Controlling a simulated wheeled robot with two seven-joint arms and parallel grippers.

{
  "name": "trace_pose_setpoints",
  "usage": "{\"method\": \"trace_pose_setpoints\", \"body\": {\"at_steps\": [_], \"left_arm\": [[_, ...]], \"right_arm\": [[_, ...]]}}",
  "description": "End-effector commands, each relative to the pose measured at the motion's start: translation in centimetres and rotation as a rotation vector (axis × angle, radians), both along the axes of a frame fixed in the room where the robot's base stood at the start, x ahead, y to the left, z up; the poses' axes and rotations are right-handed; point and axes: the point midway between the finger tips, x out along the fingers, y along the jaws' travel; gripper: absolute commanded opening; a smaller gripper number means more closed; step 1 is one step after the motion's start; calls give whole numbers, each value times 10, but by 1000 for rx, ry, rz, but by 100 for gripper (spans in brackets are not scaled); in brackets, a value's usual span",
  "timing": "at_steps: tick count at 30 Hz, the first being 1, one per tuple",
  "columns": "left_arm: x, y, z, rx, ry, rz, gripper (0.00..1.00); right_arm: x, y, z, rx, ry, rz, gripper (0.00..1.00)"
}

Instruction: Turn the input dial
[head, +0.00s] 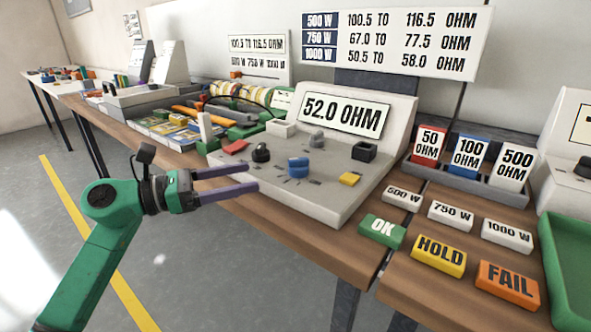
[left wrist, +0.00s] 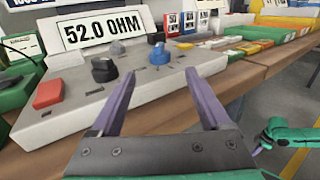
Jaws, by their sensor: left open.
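The grey test console (head: 330,200) stands on the wooden bench, and its display (head: 346,115) reads 52.0 OHM. A black dial (head: 261,153) and a blue dial (head: 298,167) with tick marks sit on its top. No readable label tells which is the input dial. In the left wrist view the black dial (left wrist: 104,69) is nearer than the blue one (left wrist: 160,54). My left gripper (head: 250,178) is open and empty at the console's front left edge, apart from both dials. My right gripper (left wrist: 258,150) shows small at the wrist view's right edge; its jaws are unclear.
The console also carries a red block (head: 235,147), a yellow block (head: 350,179) and a black socket (head: 364,151). OK (head: 382,230), HOLD (head: 439,255) and FAIL (head: 508,283) blocks lie to the right. A green tray (head: 568,260) is at far right. Floor before the bench is clear.

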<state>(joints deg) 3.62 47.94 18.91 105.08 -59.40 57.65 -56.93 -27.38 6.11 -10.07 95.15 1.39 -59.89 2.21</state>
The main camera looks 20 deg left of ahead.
Motion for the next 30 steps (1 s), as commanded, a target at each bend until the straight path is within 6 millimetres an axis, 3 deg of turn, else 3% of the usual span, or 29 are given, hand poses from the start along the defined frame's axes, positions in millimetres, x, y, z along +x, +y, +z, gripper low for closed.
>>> {"method": "trace_pose_setpoints", "body": {"at_steps": [6, 10, 21, 27, 30], "left_arm": [[37, -46, 6, -6, -2, -1, 80], [53, -66, 4, -6, 0, 1, 80], [61, -76, 0, -5, 3, 1, 80], [61, -76, 0, -5, 3, 1, 4], [61, -76, 0, -5, 3, 2, 0]], "right_arm": [[-17, -9, -22, -14, 10, -4, 0], [-24, -12, -32, -18, 10, -3, 0], [-28, -12, -38, -18, 9, 0, 0], [-28, -12, -38, -18, 9, -1, 0], [-28, -12, -38, -17, 10, -1, 0]]}}
